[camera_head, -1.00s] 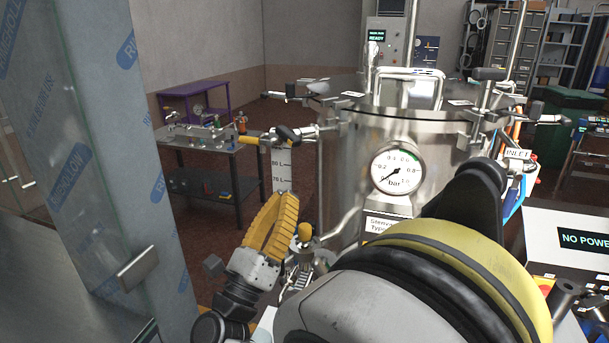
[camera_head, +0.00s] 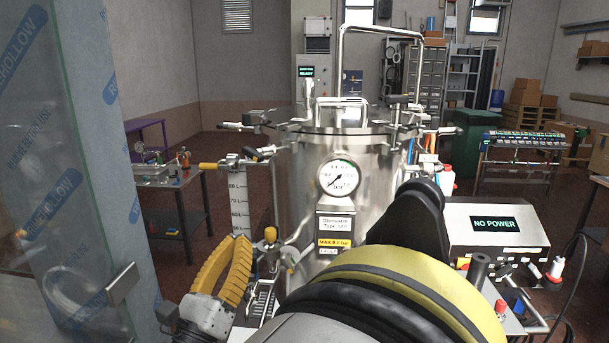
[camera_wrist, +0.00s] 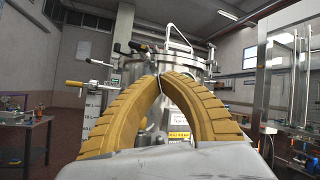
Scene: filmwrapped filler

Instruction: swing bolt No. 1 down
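The steel vessel (camera_head: 300,190) stands ahead with its lid closed, a round gauge on its front. Swing bolts with dark handles sit around the lid rim, including one at the right (camera_head: 400,101), and others stick out at the left (camera_head: 232,126). A yellow-tipped handle (camera_head: 208,166) juts out at the front left; it also shows in the wrist view (camera_wrist: 75,84). I cannot read which bolt is No. 1. My gripper (camera_head: 240,243) is low at the front left, below the rim and apart from the bolts. In the wrist view its yellow fingers (camera_wrist: 160,76) meet at the tips, holding nothing.
A glass panel with blue-printed film (camera_head: 85,150) stands close at the left. A control box reading NO POWER (camera_head: 494,223) is at the right. A side table (camera_head: 170,178) is behind left. A tall pipe loop (camera_head: 380,29) rises behind the lid.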

